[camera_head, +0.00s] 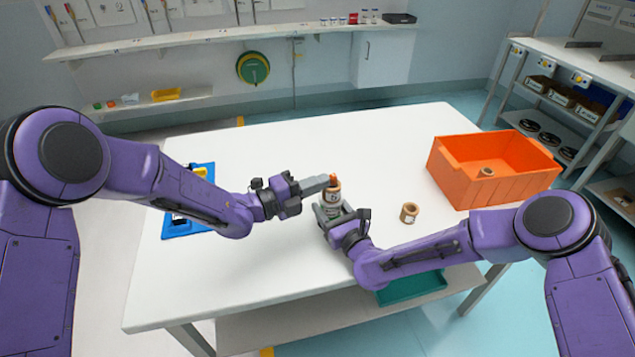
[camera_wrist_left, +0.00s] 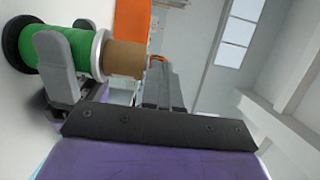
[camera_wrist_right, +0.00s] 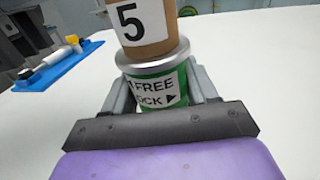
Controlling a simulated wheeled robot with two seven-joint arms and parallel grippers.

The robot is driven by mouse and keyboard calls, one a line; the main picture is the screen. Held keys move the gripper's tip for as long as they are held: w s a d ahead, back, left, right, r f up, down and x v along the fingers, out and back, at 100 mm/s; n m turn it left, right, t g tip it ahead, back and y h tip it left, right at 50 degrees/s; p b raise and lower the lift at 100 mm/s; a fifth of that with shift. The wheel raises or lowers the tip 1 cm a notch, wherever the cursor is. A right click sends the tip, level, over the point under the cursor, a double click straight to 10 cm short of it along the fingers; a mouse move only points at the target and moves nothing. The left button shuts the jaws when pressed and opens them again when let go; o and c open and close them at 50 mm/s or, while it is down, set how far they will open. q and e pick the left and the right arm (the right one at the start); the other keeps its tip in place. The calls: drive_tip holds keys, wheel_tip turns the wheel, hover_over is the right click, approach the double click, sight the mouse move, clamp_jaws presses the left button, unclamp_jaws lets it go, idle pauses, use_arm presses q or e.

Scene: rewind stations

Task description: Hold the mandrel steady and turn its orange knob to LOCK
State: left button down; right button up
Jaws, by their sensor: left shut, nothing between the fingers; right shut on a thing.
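The mandrel stands upright on the white table (camera_head: 270,270). Its green body (camera_wrist_right: 165,92) carries a FREE/LOCK label with arrows, and a pale flange (camera_wrist_right: 152,56) tops it. A brown core marked 5 (camera_head: 333,197) sits above the flange; it also shows in the left wrist view (camera_wrist_left: 124,59). The orange knob (camera_head: 334,180) is at the top, mostly hidden in the left wrist view (camera_wrist_left: 157,59). My right gripper (camera_head: 330,211) is shut around the green body. My left gripper (camera_head: 324,183) is shut and empty, its fingertips beside the knob; contact cannot be told.
A loose brown core (camera_head: 409,213) stands right of the mandrel. An orange crate (camera_head: 490,188) with a core inside is at the table's right. A blue tray (camera_head: 183,229) lies at the left, partly behind my left arm. The table's front is clear.

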sight(338, 188)
use_arm(q)
drive_tip(key=shift+s+d+n+t+y, duration=0.15)
drive_tip(key=shift+n+t+y, duration=0.2)
drive_tip(key=shift+t, duration=0.1)
drive_tip(key=shift+s+d+n+t+y, duration=0.15)
drive_tip(key=shift+n+t+y, duration=0.1)
drive_tip(key=shift+n+t, duration=0.15)
drive_tip(key=shift+s+d, duration=0.25)
drive_tip(key=shift+d, duration=0.15)
drive_tip(key=shift+s+d, duration=0.2)
drive_tip(key=shift+d, duration=0.8)
drive_tip(key=shift+d+n+t+y, duration=0.3)
drive_tip(key=shift+n+t+y, duration=0.25)
drive_tip(key=shift+t, duration=0.1)
drive_tip(key=shift+w+d+n+t+y, duration=0.15)
drive_tip(key=shift+d+n+t+y, duration=0.1)
drive_tip(key=shift+n+t+y, duration=0.8)
drive_tip(key=shift+y, duration=0.3)
drive_tip(key=shift+r, duration=0.1)
